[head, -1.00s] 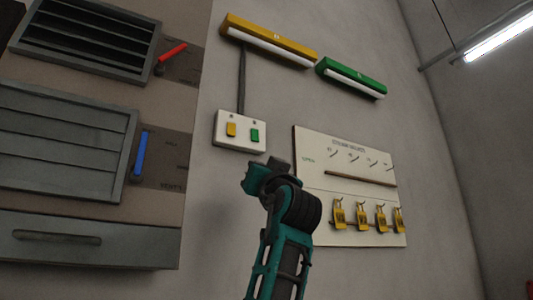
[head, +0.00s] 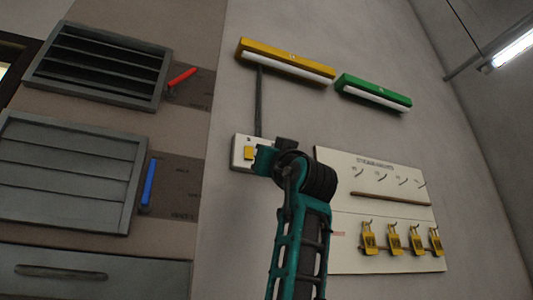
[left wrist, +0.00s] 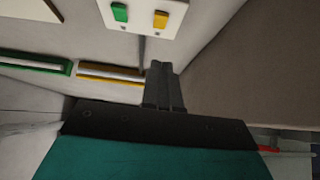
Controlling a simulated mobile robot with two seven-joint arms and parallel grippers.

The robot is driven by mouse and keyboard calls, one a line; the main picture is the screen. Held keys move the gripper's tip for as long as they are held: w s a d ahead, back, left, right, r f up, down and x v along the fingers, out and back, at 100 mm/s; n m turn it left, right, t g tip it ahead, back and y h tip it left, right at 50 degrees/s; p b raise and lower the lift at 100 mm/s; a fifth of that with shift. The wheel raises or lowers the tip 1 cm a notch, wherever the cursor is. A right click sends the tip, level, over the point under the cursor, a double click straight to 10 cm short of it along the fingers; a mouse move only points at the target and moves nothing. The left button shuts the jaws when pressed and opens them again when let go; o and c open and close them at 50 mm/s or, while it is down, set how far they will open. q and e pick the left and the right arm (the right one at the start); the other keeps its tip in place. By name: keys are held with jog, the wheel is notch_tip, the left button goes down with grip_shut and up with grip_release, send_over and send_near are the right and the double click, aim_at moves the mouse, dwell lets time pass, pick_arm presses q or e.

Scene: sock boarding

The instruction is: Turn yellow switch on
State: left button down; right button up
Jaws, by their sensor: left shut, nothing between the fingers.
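A white switch plate (head: 238,145) is on the wall, with a yellow switch (head: 249,153) on its left part. My left arm covers the plate's right part and the green switch in the head view. In the left wrist view the plate appears turned around, with the green switch (left wrist: 120,12) left and the yellow switch (left wrist: 160,20) right. My left gripper (left wrist: 163,72) is shut and empty, and its tips appear a little below the plate in that view, apart from both switches. My right gripper is not in view.
A yellow lamp (head: 285,57) and a green lamp (head: 373,87) are above the plate. A board (head: 335,215) with several yellow padlocks hangs to the right. Grey louvres (head: 97,60), a red lever (head: 182,78) and a blue lever (head: 149,182) are on the left.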

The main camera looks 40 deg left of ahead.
aim_at(249, 154)
pick_arm(q)
jog(key=w+a+r+p, duration=0.1)
jog(key=a, duration=0.1)
jog(key=w+a+r+p, duration=0.1)
jog(key=w+a, duration=0.1)
jog(key=a, duration=0.1)
jog(key=w+a+r+p, duration=0.1)
jog(key=a+r, duration=0.1)
jog(key=a, duration=0.1)
jog(key=shift+w+a, duration=0.25)
jog(key=shift+f, duration=0.1)
